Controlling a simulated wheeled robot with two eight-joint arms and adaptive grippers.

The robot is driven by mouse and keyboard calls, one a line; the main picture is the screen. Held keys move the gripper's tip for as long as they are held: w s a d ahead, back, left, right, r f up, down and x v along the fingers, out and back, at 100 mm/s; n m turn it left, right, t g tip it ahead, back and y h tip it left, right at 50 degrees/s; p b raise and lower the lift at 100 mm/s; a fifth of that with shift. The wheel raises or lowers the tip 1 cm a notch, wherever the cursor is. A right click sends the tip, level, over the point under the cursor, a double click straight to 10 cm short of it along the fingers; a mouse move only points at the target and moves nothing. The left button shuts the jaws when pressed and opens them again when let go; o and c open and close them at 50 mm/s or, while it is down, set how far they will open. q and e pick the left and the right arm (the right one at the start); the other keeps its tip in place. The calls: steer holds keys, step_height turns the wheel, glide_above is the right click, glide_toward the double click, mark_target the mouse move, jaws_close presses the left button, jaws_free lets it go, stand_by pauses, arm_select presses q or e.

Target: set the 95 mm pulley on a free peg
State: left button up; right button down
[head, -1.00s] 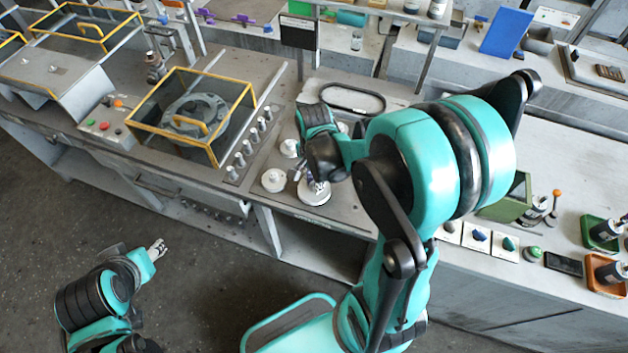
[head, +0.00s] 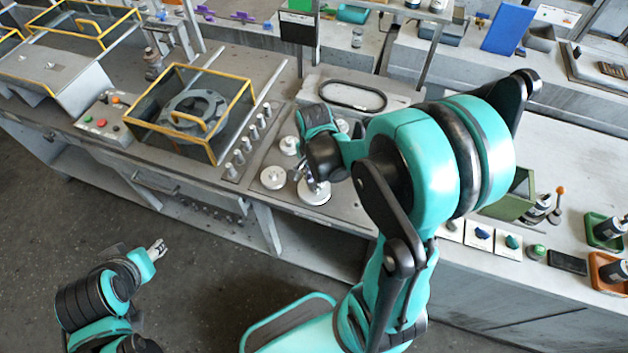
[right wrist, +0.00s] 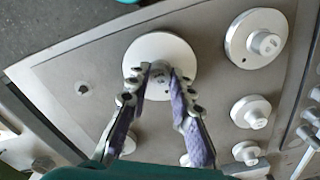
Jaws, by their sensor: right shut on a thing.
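A wide white pulley (right wrist: 160,48) with a raised hub is at the top middle of the right wrist view; no size marking is readable. My right gripper (right wrist: 160,72) is shut on its hub, one finger on each side. In the head view this pulley (head: 314,195) shows below my right gripper (head: 317,183), at the plate's front part. I cannot tell whether it touches the plate.
Other white pulleys sit on the grey plate (right wrist: 205,100): a large one (right wrist: 258,38), a smaller one (right wrist: 250,112) and another (right wrist: 246,152). A yellow-framed guard (head: 205,160) stands left of the plate in the head view.

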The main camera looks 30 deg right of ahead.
steer(key=shift+f, duration=0.1)
steer(key=c, duration=1.3)
jaws_free()
steer(key=shift+r+p, duration=3.05)
steer(key=shift+r, duration=0.75)
